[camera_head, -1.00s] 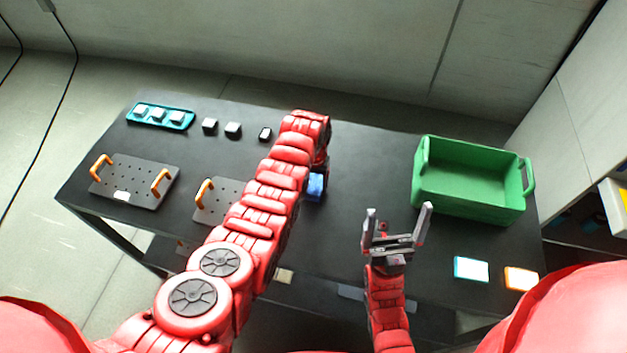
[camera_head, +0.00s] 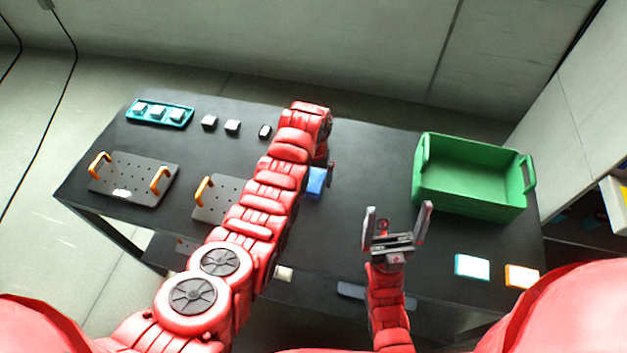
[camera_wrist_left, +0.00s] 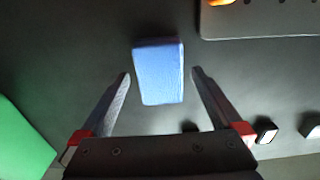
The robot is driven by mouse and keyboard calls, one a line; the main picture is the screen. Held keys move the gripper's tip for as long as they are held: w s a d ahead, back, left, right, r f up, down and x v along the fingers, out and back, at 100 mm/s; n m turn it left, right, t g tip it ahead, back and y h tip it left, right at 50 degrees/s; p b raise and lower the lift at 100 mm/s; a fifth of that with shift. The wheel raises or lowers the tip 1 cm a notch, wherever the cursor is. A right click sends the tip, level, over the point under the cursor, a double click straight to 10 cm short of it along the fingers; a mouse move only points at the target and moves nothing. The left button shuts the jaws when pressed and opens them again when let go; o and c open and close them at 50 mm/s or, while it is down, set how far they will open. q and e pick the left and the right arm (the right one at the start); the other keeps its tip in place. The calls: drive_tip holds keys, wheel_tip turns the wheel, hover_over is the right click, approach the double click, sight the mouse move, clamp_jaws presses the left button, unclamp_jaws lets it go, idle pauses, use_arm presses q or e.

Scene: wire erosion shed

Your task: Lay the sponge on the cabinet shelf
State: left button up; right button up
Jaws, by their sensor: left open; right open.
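The sponge appears to be the blue block (camera_head: 315,184) on the dark table, partly hidden behind my left arm in the head view. In the left wrist view the blue block (camera_wrist_left: 160,75) lies between the two open fingers of my left gripper (camera_wrist_left: 161,76), with a gap on each side. In the head view my left gripper (camera_head: 328,172) is mostly hidden by its own arm. My right gripper (camera_head: 397,222) is open and empty above the table's front part. The cabinet (camera_head: 612,198) shows only partly at the right edge, with coloured things inside.
A green crate (camera_head: 470,206) stands at the table's right. Two small blocks, white-blue (camera_head: 472,266) and white-orange (camera_head: 521,276), lie in front of it. Two plates with orange handles (camera_head: 130,184) (camera_head: 212,205), a teal tray (camera_head: 178,122) and several small blocks are at left.

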sight(313, 180)
use_arm(q)
wheel_tip(313, 180, up, 4)
drive_tip(key=shift+r+b, duration=0.2)
drive_tip(key=shift+b, duration=0.75)
wheel_tip(313, 180, up, 6)
drive_tip(key=p, duration=0.4)
